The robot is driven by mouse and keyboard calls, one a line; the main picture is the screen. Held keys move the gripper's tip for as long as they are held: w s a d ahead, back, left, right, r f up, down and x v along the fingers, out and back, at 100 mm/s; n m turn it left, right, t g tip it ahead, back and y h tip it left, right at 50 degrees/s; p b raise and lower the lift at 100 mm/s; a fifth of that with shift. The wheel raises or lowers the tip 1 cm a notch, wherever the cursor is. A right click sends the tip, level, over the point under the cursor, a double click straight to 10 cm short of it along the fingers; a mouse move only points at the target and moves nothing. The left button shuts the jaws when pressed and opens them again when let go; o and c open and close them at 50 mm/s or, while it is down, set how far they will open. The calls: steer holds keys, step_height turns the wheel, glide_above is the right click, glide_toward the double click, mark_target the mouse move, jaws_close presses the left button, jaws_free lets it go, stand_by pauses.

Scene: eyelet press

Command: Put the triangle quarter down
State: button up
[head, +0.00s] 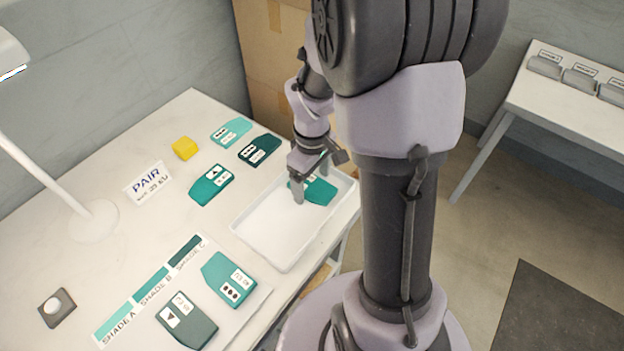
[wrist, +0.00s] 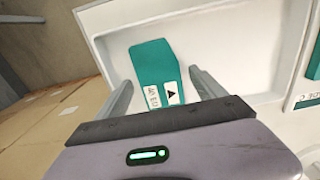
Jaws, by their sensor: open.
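A teal quarter (head: 321,193) lies in the white tray (head: 262,254), near its far right end. The wrist view shows this teal quarter (wrist: 152,64) flat on the tray floor, with a black triangle on its white label. My gripper (head: 312,184) is over the tray at the quarter. In the wrist view my gripper (wrist: 160,80) is open, with one finger on each side of the quarter. I cannot tell if a finger touches it. Another teal quarter with a triangle (head: 211,185) and a dark green-grey quarter with a triangle (head: 188,322) lie on the table.
A light teal piece (head: 231,131), a dark teal piece (head: 260,150) and a yellow block (head: 185,148) are at the back. A PAIR sign (head: 147,183), a lamp (head: 95,222) and a shade card (head: 150,287) stand left. Another teal quarter (head: 229,280) lies in front.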

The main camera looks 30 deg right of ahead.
mark_target(312, 186)
step_height(312, 186, up, 11)
steer(key=p, duration=0.5)
steer(key=s+a+r+m+t+y, duration=0.2)
steer(key=s+a+r+m+t, duration=0.3)
steer(key=s+a+r+m, duration=0.3)
steer(key=s+a+r, duration=0.4)
steer(key=a+r, duration=0.2)
steer(key=a, duration=0.2)
steer(key=shift+t, duration=0.4)
